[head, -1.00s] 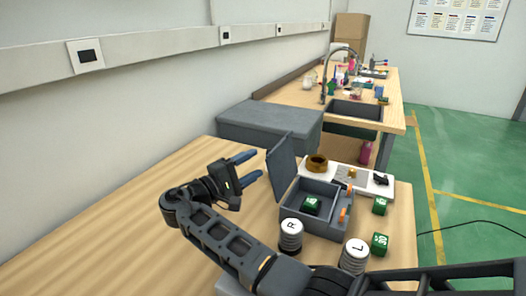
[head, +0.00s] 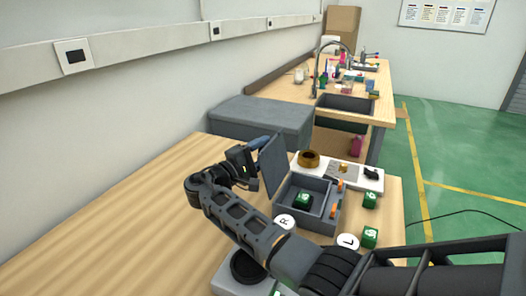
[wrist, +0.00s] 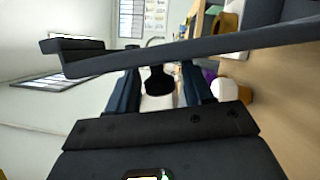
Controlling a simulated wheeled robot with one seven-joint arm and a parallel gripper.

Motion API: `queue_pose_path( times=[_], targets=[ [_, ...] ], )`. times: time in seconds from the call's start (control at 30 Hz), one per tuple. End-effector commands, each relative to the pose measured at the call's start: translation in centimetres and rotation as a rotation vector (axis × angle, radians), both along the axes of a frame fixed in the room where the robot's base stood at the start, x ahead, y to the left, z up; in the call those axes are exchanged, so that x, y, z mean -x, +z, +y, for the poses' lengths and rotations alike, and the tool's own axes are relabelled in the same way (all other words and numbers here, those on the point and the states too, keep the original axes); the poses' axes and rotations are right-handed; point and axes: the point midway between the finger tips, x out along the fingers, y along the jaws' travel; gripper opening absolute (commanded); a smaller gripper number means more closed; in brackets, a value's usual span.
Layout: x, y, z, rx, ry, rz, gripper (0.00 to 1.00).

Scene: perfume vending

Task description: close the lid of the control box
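One blue finger shows at the lid's top edge; the other is mostly hidden. In the wrist view, the two fingers of my gripper (wrist: 160,85) are apart, and the dark lid (wrist: 190,50) crosses edge-on close in front of them. I cannot tell whether they touch it.
White tray (head: 350,174) with a brown ring (head: 309,158) lies behind the box. The table's left side (head: 120,220) is clear.

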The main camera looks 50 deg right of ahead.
Motion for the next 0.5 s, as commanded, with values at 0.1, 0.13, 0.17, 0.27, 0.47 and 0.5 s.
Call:
queue_pose_path(
  times=[0.1, 0.13, 0.17, 0.27, 0.47, 0.5],
  targets=[
    [0.0, 0.01, 0.02, 0.0, 0.0, 0.0, 0.39],
    [-0.01, 0.02, 0.02, 0.0, 0.0, 0.0, 0.36],
    [0.0, 0.01, 0.02, 0.0, 0.0, 0.0, 0.33],
    [0.0, 0.01, 0.03, 0.0, 0.0, 0.0, 0.24],
    [0.0, -0.01, 0.04, 0.0, 0.0, 0.0, 0.04],
    [0.0, -0.01, 0.04, 0.0, 0.0, 0.0, 0.01]
  ],
)
